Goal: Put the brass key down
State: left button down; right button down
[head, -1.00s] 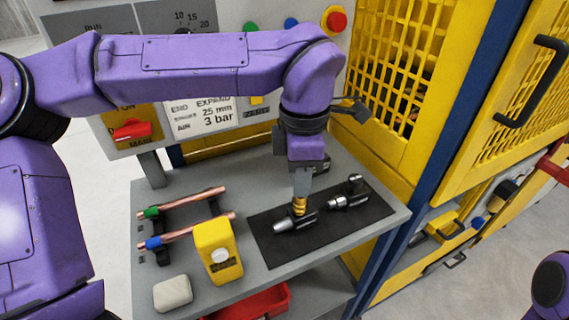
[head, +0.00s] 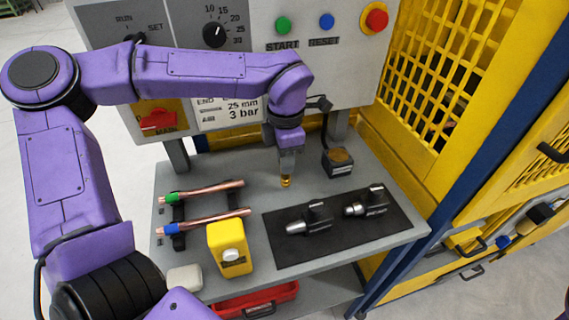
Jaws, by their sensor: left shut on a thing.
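My left gripper (head: 287,174) points down over the bare grey table top (head: 235,170), behind and left of the black mat (head: 285,256). It is shut on the brass key (head: 286,183), a small gold-coloured piece showing just below the fingertips. Most of the key is hidden between the fingers. I cannot tell whether its lower end touches the table. My right gripper is not in view.
Two dark tools with silver tips (head: 309,221) (head: 367,203) lie on the mat. Copper tubes (head: 207,222) rest on a rack at left, near a yellow bottle (head: 230,250). The panel (head: 345,60) rises behind.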

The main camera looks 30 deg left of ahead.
pick_arm(q)
jog(key=f, duration=0.1)
jog(key=w+f, duration=0.2)
jog(key=shift+a+f, duration=0.25)
jog(key=shift+f, duration=0.15)
jog(key=shift+s+a+f, duration=0.1)
jog(key=shift+s, duration=0.15)
jog(key=shift+s+r, duration=0.4)
jog(key=shift+s, duration=0.35)
jog(key=shift+w+d+f, duration=0.2)
jog(key=shift+w+f, duration=0.1)
jog(key=shift+f, duration=0.05)
jog(key=c, duration=1.1)
grip_release()
jog(key=shift+w+f, duration=0.1)
jog(key=shift+w, duration=0.15)
jog(key=shift+s+a, duration=0.1)
jog(key=shift+s, duration=0.2)
jog(key=shift+r, duration=0.35)
notch_tip(320, 180, up, 12)
jog(key=shift+b, duration=0.3)
